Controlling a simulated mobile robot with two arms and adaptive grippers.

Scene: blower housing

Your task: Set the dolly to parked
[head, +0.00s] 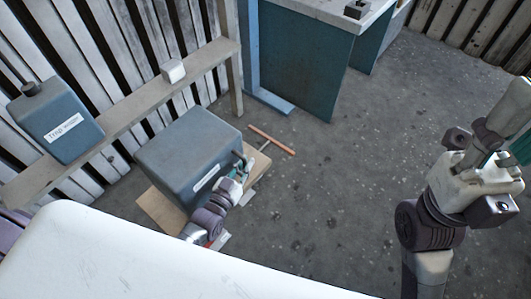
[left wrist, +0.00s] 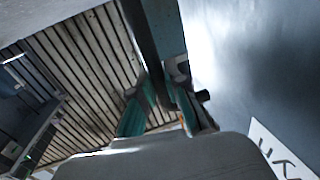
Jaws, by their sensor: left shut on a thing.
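A large blue-grey box (head: 190,150) with a white label stands on a low tan board (head: 160,212), which looks like the dolly. A thin bar with an orange-red crosspiece (head: 272,139) lies beyond its right side. My left gripper (head: 240,168) is at the box's right front edge, shut on a dark bar-like part there. In the left wrist view its teal fingers (left wrist: 162,108) close around the dark bar (left wrist: 150,45), beside the labelled blue face (left wrist: 245,70). Whether the bar belongs to the box or dolly is unclear. My right gripper (head: 490,150) is raised at right, its fingers unclear.
A labelled dark container (head: 60,120) and a small white block (head: 173,71) sit on a wooden ledge along the slatted wall. A teal bench (head: 300,60) stands at the back. A white surface (head: 120,262) fills the lower left.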

